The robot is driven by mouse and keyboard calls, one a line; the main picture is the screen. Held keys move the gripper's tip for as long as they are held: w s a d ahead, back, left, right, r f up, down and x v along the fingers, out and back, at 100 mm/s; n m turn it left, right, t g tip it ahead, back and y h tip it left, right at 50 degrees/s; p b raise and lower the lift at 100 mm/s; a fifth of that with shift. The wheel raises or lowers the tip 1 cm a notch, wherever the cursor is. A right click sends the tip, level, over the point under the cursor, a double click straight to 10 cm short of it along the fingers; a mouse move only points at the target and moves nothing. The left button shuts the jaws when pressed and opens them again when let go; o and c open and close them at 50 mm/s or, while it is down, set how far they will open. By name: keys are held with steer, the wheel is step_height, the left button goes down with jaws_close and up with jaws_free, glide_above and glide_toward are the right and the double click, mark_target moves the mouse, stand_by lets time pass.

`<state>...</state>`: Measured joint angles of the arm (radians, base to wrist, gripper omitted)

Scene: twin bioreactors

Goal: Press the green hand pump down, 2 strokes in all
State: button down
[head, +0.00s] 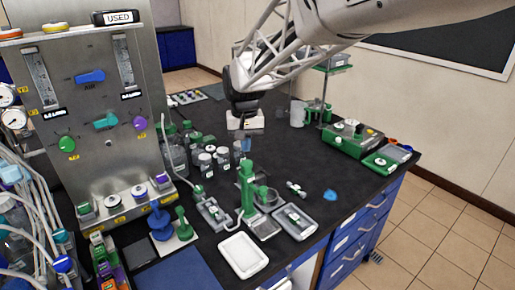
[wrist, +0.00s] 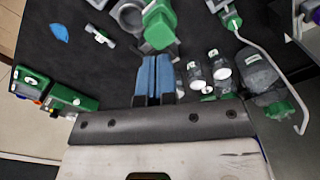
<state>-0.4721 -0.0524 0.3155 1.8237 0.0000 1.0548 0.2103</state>
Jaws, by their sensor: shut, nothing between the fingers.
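The green hand pump (head: 246,188) appears to be the tall green upright with a block-like top, near the bench's front edge in the head view. In the wrist view its green top (wrist: 160,26) lies just beyond my fingertips. My gripper (head: 246,146) points down above the pump's top, its blue fingers together and empty. The two blue fingers also show side by side in the wrist view (wrist: 155,62). A small gap seems to separate fingertips and pump; I cannot tell whether they touch. The pump's lower part is partly hidden in the wrist view.
Several capped bottles (head: 207,163) stand left of and behind the pump. A white tray (head: 243,255) and a grey tray (head: 296,221) lie in front.

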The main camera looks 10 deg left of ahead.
steer(key=shift+r, duration=1.9)
steer(key=shift+d, duration=0.1)
steer(key=s+d+r+m+t, duration=0.1)
steer(key=s+d, duration=0.5)
steer(key=d, duration=0.3)
steer(key=s+d+r, duration=0.2)
steer(key=s+d, duration=0.4)
steer(key=d, duration=0.3)
steer(key=s+d+f+m, duration=0.1)
steer(key=s+d+f, duration=0.2)
steer(key=s+d, duration=0.3)
steer(key=s+d+f+m+t, duration=0.1)
steer(key=s+d+f, duration=0.2)
steer(key=s+d, duration=0.4)
steer(key=s, duration=0.6)
steer(key=shift+s+d+t, duration=0.15)
steer(key=shift+s+t, duration=0.05)
steer(key=shift+t, duration=0.1)
